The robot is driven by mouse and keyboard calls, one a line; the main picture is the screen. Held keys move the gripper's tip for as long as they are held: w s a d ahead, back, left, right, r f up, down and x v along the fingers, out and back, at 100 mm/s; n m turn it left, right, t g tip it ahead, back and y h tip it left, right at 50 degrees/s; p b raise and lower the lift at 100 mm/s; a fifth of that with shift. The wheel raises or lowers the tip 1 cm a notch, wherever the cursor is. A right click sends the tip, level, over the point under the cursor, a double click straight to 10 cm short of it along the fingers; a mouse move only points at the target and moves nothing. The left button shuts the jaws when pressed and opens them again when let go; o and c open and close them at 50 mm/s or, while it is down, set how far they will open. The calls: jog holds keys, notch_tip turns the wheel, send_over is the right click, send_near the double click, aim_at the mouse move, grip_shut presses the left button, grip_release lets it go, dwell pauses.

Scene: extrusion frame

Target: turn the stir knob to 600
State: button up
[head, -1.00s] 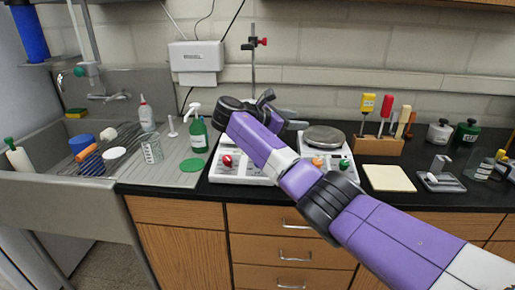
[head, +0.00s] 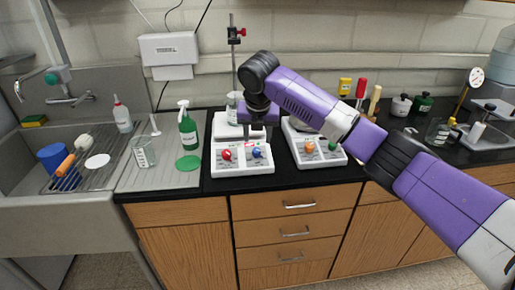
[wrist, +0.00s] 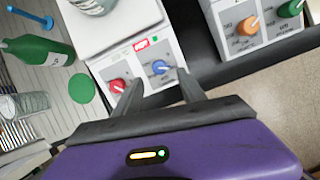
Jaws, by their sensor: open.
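The left stirrer hotplate (head: 243,171) is white, with a red knob (head: 227,154) and a blue knob (head: 257,152) on its sloped front panel. In the wrist view the red knob (wrist: 118,86) and the blue knob (wrist: 161,68) have dials around them, and a red lit display (wrist: 141,44) sits above. The dial print is too small to tell which knob is stir. My gripper (wrist: 160,84) is open and empty, fingers pointing towards this panel. The blue knob shows beyond the gap between the fingertips; the red knob is beside the left finger. I see no contact.
A second hotplate (head: 314,150) with orange and green knobs stands close on the right. A green spray bottle (head: 187,131) and green disc (head: 189,163) are left, by the sink. A clamp stand (head: 234,60) rises behind. The counter's front edge is clear.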

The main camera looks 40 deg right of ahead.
aim_at(257, 150)
jog(key=p+x, duration=0.1)
jog(key=x, duration=0.6)
jog(key=shift+w+f, duration=0.1)
jog(key=shift+f, duration=0.05)
grip_shut()
